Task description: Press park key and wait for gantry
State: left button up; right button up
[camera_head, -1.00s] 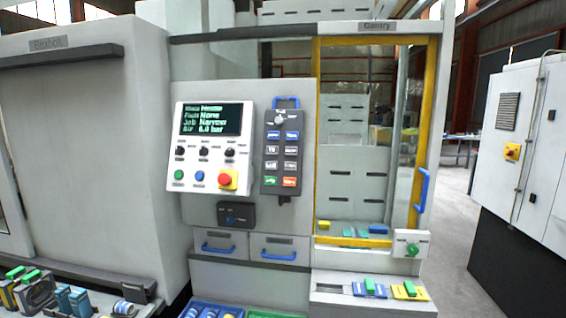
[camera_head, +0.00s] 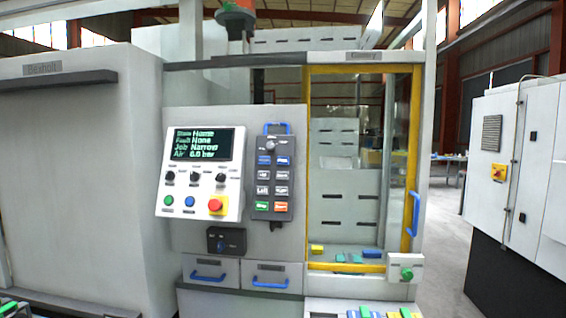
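The handheld keypad (camera_head: 271,175) hangs on the machine front in a blue-handled holder. It has blue, grey, green and orange keys; the small labels are too blurred to tell which is the park key. The orange key (camera_head: 281,207) is at its lower right and the green key (camera_head: 262,206) at its lower left. The display (camera_head: 203,144) reads State Home, Fault None, Job Narrow, Air 6.0 bar. The Gantry-labelled bay (camera_head: 362,57) has a yellow frame and a clear window. Neither of my grippers is in view.
A red stop button (camera_head: 215,204) sits on the white control panel (camera_head: 176,192) left of the keypad. A green button box (camera_head: 406,273) is at lower right. A dark and red fixture (camera_head: 237,20) is at the top. A white cabinet (camera_head: 500,125) stands right, across open floor.

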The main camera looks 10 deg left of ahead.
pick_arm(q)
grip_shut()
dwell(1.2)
